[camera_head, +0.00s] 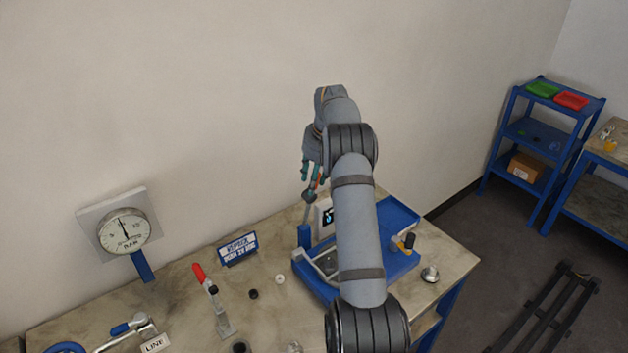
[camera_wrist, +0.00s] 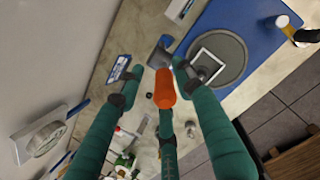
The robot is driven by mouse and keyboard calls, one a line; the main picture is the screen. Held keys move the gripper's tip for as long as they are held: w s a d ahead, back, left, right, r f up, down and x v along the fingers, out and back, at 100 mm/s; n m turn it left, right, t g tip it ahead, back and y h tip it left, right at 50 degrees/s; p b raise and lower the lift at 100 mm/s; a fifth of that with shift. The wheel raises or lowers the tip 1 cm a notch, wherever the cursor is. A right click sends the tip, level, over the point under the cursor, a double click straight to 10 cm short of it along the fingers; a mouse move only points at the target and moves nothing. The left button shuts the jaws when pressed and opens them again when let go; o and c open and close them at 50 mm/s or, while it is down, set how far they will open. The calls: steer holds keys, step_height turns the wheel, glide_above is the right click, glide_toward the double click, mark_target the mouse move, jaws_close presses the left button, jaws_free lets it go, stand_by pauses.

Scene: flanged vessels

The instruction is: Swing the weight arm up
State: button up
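In the wrist view an orange cylindrical grip (camera_wrist: 165,87) lies between the teal fingers of my gripper (camera_wrist: 153,74). The fingers are spread, with visible gaps on both sides of the grip. Contact with the grip cannot be told. The blue base (camera_head: 398,212) also shows in the wrist view (camera_wrist: 235,25), with a grey disc (camera_wrist: 217,62). My arm hides part of the device.
A wall gauge (camera_head: 124,230) hangs at left. A blue sign (camera_head: 238,249), a red-handled toggle clamp (camera_head: 207,287) and small round parts stand on the workbench (camera_head: 440,255). Blue shelves (camera_head: 535,135) stand far right.

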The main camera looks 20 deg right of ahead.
steer(key=shift+s+d, duration=0.1)
steer(key=shift+s, duration=0.05)
steer(key=shift+r, duration=0.1)
steer(key=v, duration=1.1)
steer(key=shift+r, duration=0.4)
steer(key=shift+s+f, duration=0.15)
